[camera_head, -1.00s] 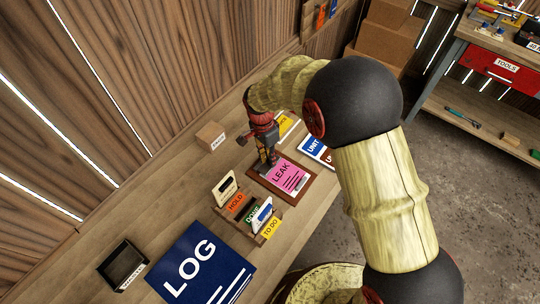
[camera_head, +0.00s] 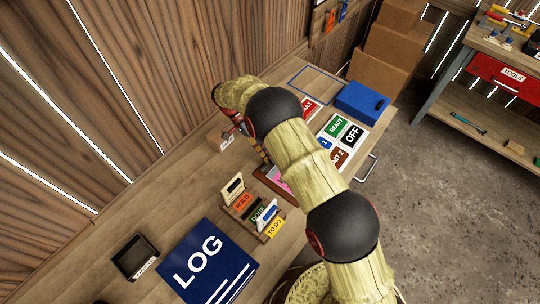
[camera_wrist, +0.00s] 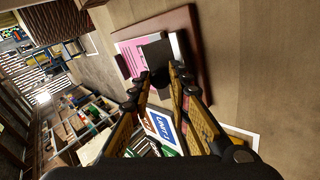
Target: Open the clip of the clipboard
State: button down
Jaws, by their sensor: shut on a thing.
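The clipboard is a brown board with a pink sheet and a dark clip. In the wrist view the board (camera_wrist: 202,70) lies on the bench with the pink sheet (camera_wrist: 132,58) on it. My gripper (camera_wrist: 160,74) is at the dark clip (camera_wrist: 157,52), with its fingers closed around the clip's near end. The fingers hide part of the clip, and I cannot tell how far it is raised. In the head view only the edge of the board (camera_head: 266,181) and part of the pink sheet show; my arm covers the rest and most of my gripper (camera_head: 262,152).
A rack of cards (camera_head: 240,205), a blue LOG book (camera_head: 208,262) and a black tray (camera_head: 135,257) stand left of the clipboard. A sign panel (camera_head: 340,138) and a blue box (camera_head: 362,100) are to the right. A small box (camera_head: 221,142) is behind, near the wall.

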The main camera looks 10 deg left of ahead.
jog(key=shift+w+a+h, duration=0.1)
jog(key=shift+a+h, duration=0.05)
jog(key=shift+h, duration=0.15)
dwell(0.4)
jog(key=c, duration=1.7)
grip_release()
jog(key=shift+f+g, duration=0.1)
jog(key=shift+g, duration=0.2)
jog(key=shift+o, duration=0.2)
